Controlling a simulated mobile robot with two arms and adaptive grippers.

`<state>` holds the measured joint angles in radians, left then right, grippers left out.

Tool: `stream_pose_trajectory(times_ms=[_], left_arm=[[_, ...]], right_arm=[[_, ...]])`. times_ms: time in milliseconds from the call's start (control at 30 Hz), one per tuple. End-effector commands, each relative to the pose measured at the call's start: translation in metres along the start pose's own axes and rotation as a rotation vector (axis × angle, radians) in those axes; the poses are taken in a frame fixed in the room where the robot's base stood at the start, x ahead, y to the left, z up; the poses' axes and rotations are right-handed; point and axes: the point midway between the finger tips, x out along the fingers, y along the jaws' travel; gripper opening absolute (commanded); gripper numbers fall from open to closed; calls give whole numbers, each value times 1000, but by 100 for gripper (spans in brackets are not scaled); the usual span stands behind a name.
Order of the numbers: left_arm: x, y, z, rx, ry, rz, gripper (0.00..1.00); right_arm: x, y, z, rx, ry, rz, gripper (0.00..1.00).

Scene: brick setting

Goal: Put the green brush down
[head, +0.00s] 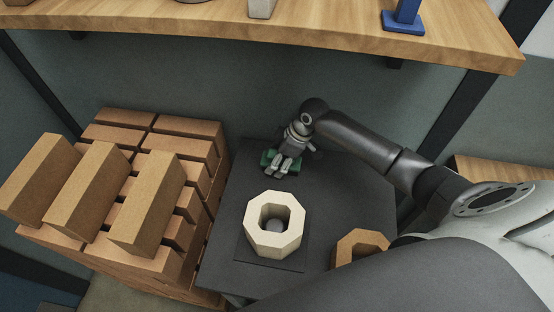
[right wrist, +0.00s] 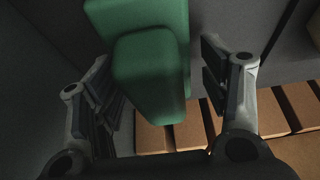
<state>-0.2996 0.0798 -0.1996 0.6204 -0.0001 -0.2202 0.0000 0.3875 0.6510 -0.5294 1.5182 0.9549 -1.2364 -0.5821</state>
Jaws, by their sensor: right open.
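The green brush (head: 268,158) is at the far end of the dark grey table top (head: 225,235), partly hidden by my right gripper (head: 284,168). In the right wrist view the green brush (right wrist: 150,70) is a green block-like shape between the two fingers of my right gripper (right wrist: 165,95). The fingers stand apart, with a visible gap on the right side; contact on the left side is hard to tell. Whether the brush rests on the table top is not clear. My left gripper is not in view.
A cream octagonal ring (head: 258,240) stands on a dark square plate in mid-table. A brown ring piece (head: 350,245) is at the right front, partly hidden by my arm. Stacked bricks (head: 150,215) stand on the left. A wooden shelf (head: 300,30) spans the back above, with a blue stand (head: 403,22).

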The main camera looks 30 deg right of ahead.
Motion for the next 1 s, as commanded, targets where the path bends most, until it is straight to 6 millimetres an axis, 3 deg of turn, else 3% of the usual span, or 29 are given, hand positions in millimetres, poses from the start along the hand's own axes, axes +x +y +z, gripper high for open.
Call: stream_pose_trajectory(times_ms=[300, 500, 700, 1000], left_arm=[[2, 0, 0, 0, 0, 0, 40], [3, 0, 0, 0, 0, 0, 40], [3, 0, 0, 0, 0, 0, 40], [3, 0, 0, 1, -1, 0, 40]], right_arm=[[-67, 2, 0, -3, 0, 5, 69], [-99, 1, 1, -1, -1, 2, 69], [-111, 0, 0, 1, 0, 0, 69], [-111, 0, 0, 1, 0, 0, 69]])
